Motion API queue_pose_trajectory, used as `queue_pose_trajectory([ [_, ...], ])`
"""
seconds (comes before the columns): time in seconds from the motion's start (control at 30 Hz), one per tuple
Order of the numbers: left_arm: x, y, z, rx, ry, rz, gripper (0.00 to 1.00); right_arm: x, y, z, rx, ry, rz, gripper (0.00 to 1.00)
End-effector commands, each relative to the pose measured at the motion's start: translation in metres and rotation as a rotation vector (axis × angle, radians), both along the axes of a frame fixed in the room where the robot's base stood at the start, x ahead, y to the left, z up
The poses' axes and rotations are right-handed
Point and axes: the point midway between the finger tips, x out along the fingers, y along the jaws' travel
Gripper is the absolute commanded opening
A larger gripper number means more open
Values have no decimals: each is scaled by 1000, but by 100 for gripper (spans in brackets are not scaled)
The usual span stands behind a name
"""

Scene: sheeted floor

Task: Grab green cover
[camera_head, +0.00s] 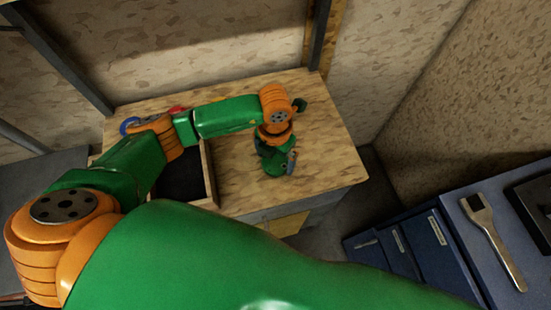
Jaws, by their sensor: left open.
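My left arm reaches in from the left over the wooden table (325,140). Its left gripper (277,156) points down at the table's right part and is open. A small green piece, seemingly the green cover (274,167), shows right at the fingertips, with a finger on either side. The gripper partly hides it, and I cannot tell whether the fingers touch it. My right gripper is not in view.
An open dark-bottomed wooden tray (211,178) stands left of the gripper, partly behind my arm. Blue and red items (130,124) lie at the table's left. A blue cabinet (467,225) with a wrench (497,243) on top stands at the right. The table's right side is bare.

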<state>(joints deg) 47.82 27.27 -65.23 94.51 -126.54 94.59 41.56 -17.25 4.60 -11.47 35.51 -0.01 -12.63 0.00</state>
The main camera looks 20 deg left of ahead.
Motion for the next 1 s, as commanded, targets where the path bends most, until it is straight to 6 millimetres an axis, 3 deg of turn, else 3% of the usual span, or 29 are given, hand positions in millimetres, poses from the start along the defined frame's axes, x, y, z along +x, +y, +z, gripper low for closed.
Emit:
queue_pose_trajectory([
  [0.03, 0, 0, 0, -1, 0, 0, 97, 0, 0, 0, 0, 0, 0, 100],
  [0.07, 0, 0, 0, -1, 0, 0, 89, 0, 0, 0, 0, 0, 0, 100],
  [0.33, 0, -1, 0, -2, 0, -1, 16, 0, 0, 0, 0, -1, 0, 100],
  [0.67, 1, -1, 7, -4, -3, 0, 16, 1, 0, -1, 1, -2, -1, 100],
  [0.8, 1, -1, 31, -4, -6, -3, 16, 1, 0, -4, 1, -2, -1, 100],
  [1.0, -35, -27, 81, -8, -8, -10, 16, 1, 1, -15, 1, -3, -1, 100],
])
